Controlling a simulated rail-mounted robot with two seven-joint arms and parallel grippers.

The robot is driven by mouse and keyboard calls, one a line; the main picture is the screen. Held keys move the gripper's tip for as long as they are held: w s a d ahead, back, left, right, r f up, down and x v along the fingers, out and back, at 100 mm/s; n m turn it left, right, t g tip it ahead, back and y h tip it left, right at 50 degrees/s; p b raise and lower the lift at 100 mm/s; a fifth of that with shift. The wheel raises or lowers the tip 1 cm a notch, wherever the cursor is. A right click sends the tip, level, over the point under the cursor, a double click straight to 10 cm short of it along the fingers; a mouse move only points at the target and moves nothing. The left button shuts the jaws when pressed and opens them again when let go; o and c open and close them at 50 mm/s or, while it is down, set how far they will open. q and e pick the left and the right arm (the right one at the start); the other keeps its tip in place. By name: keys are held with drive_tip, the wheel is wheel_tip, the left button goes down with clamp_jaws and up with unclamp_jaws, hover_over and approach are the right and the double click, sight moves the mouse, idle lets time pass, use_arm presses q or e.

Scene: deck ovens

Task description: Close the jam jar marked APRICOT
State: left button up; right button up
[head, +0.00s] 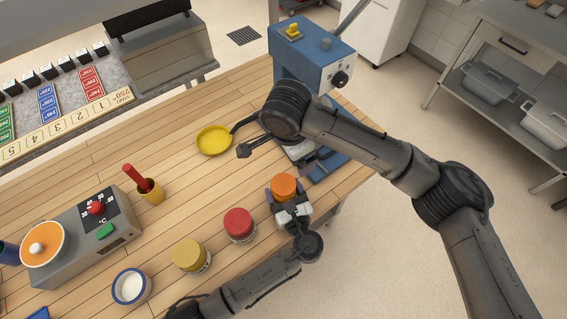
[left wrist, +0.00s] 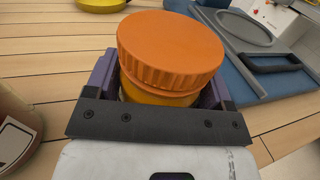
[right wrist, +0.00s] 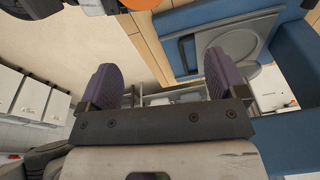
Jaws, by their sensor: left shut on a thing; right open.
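A jar (left wrist: 160,96) with amber contents stands between the purple fingers of my left gripper (head: 289,203), which is shut on it. An orange ribbed lid (left wrist: 172,45) lies over its mouth; the lid also shows in the head view (head: 284,187). I cannot tell whether it is screwed tight. The jar's label is hidden, so I cannot read APRICOT. My right gripper (right wrist: 163,85) is open with nothing between its fingers. In the head view it is largely hidden under its own wrist, by the blue machine, beyond the jar.
A red-lidded jar (head: 238,223) and a mustard-lidded jar (head: 189,253) stand left of the held jar. A blue-rimmed white bowl (head: 130,288) is nearer. A blue machine (head: 312,58) stands behind; a yellow round dish (head: 213,140) lies left of it.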

drive_tip(key=n, duration=0.4)
drive_tip(key=f+n, duration=0.1)
drive_tip(key=n, duration=0.1)
drive_tip(key=shift+s+a+g, duration=0.15)
drive_tip(key=shift+s+g, duration=0.15)
drive_tip(key=shift+s, duration=0.1)
drive_tip(key=n, duration=0.4)
drive_tip(key=shift+s+a+f, duration=0.2)
drive_tip(key=n, duration=0.4)
drive_tip(key=shift+s+a+f+y, duration=0.15)
drive_tip(key=shift+s+y, duration=0.05)
drive_tip(key=shift+y, duration=0.1)
drive_tip(key=n, duration=0.6)
drive_tip(key=shift+s+a+g, duration=0.25)
drive_tip(key=shift+a+g, duration=0.05)
drive_tip(key=n, duration=0.5)
drive_tip(key=shift+s+a+n+y, duration=0.1)
drive_tip(key=shift+a+n+y, duration=0.1)
drive_tip(key=shift+n+y, duration=0.15)
drive_tip(key=n, duration=0.6)
drive_tip(key=shift+s+a, duration=0.1)
drive_tip(key=shift+a, duration=0.05)
drive_tip(key=n, duration=0.5)
drive_tip(key=shift+a, duration=0.15)
drive_tip(key=n, duration=0.5)
